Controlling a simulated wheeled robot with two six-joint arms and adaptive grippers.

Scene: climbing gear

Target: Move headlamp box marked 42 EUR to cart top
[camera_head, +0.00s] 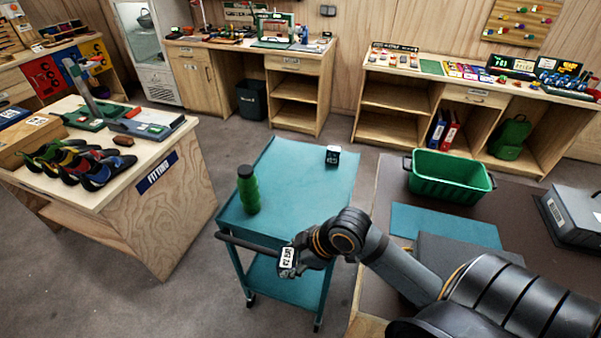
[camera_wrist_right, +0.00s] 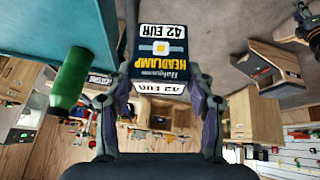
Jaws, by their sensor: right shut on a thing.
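The headlamp box marked 42 EUR (camera_wrist_right: 160,58) is dark blue with yellow lettering and white price bands. My right gripper (camera_head: 296,263) is shut on it, with a finger on each side in the right wrist view. The cart top also shows in the right wrist view (camera_wrist_right: 75,25). My left gripper is not in view.
A green bottle (camera_head: 248,190) stands at the cart top's left side. A small dark box with a white label (camera_head: 332,155) sits near its far right corner. The middle of the cart top is clear. A green bin (camera_head: 450,177) stands on the brown table to the right.

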